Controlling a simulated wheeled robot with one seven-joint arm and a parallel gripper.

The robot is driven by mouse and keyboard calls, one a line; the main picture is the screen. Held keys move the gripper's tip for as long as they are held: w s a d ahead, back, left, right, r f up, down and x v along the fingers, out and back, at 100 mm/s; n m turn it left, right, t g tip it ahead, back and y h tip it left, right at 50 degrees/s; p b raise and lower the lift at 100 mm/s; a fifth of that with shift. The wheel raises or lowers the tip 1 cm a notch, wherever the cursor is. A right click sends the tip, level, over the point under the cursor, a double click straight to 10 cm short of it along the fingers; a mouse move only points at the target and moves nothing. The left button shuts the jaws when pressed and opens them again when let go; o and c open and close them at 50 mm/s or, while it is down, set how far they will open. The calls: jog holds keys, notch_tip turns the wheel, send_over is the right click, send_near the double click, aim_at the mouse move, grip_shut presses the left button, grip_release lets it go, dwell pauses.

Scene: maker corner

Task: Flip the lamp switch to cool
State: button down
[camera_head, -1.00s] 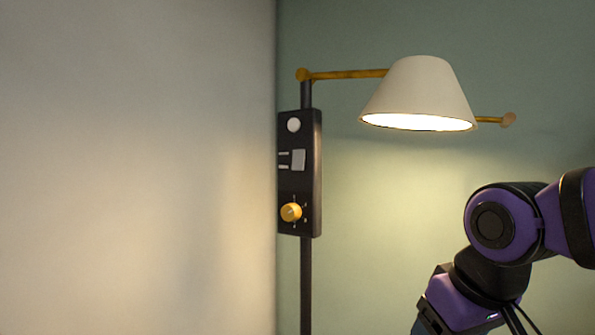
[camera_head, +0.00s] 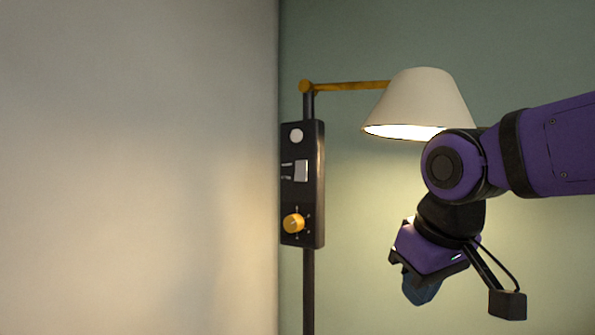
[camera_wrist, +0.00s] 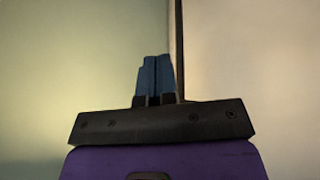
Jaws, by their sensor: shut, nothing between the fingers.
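The lamp has a cream shade (camera_head: 420,98) that glows warm white underneath, on a brass arm (camera_head: 350,86). Its black control panel (camera_head: 316,212) is on a dark pole near the wall corner. The panel carries a round white button (camera_head: 296,135) at the top, a pale rectangular rocker switch (camera_head: 301,171) with small labels to its left, and a yellow knob (camera_head: 293,223) below. The labels are too small to read. My gripper (camera_head: 420,292) hangs to the right of the panel, apart from it. In the wrist view its blue fingers (camera_wrist: 154,78) are together and empty.
A pale wall (camera_head: 140,170) stands left of the panel and a green wall (camera_head: 365,260) lies behind. The dark pole (camera_head: 308,290) runs below the panel. My arm overlaps the shade's lower right in the head view. The space between gripper and panel is clear.

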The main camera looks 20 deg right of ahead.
aim_at(297, 170)
jog(key=w+a+r+n, duration=0.2)
jog(key=w+a+r, duration=0.2)
jog(key=r, duration=0.4)
jog(key=w+a+r+n+t, duration=0.1)
jog(key=w+a+r, duration=0.4)
jog(key=r, duration=0.3)
jog(key=w+a+r+n+h, duration=0.1)
jog(key=w+a+r+n, duration=0.1)
jog(key=w+a+r, duration=0.2)
notch_tip(297, 170, up, 5)
jog(key=shift+w+a+f+n, duration=0.1)
jog(key=shift+w+a+n, duration=0.25)
jog(key=shift+w, duration=0.75)
jog(key=x, duration=0.3)
jog(key=d+x, duration=0.1)
jog(key=x, duration=0.3)
jog(key=w+r+x, duration=0.1)
jog(key=x, duration=0.3)
jog(key=shift+w+d+f, duration=0.15)
jog(key=shift+w+d, duration=0.1)
jog(key=shift+d, duration=0.1)
jog(key=shift+w+d, duration=0.5)
jog(key=shift+d, duration=0.05)
